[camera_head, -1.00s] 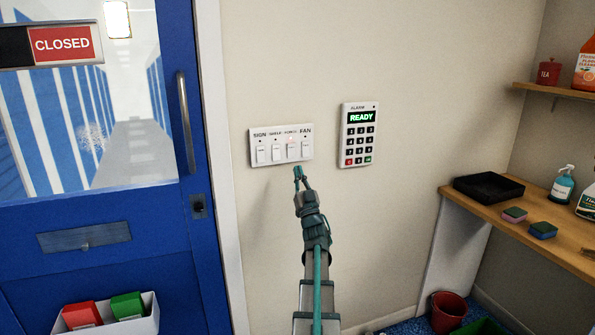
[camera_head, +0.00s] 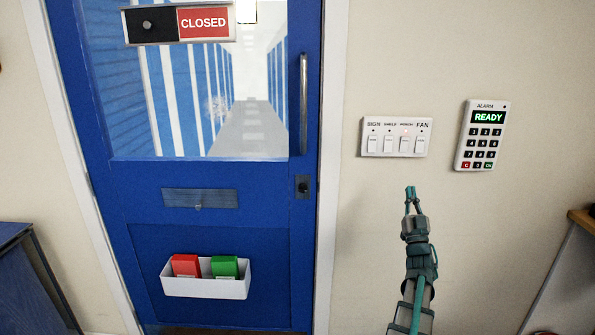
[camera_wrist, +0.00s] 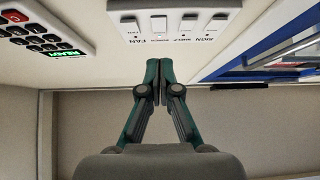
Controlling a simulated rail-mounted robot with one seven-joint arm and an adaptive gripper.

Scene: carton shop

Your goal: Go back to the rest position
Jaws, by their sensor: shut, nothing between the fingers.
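My gripper (camera_head: 411,193) is shut and empty, held in front of the wall below the switch panel. Its two fingertips meet in the wrist view (camera_wrist: 160,72). The white switch panel (camera_head: 375,152) has several switches labelled SIGN, SHELF, a blurred third word and FAN; a small reddish light glows above the third switch. The panel also shows at the top of the wrist view (camera_wrist: 180,22). My gripper is apart from the panel in the head view.
An alarm keypad (camera_head: 482,135) reading READY is on the wall to the right. A blue door (camera_head: 255,205) with a CLOSED sign (camera_head: 203,22) and a white bin (camera_head: 205,287) of red and green items stands left. A wooden shelf edge (camera_head: 583,217) shows at the right.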

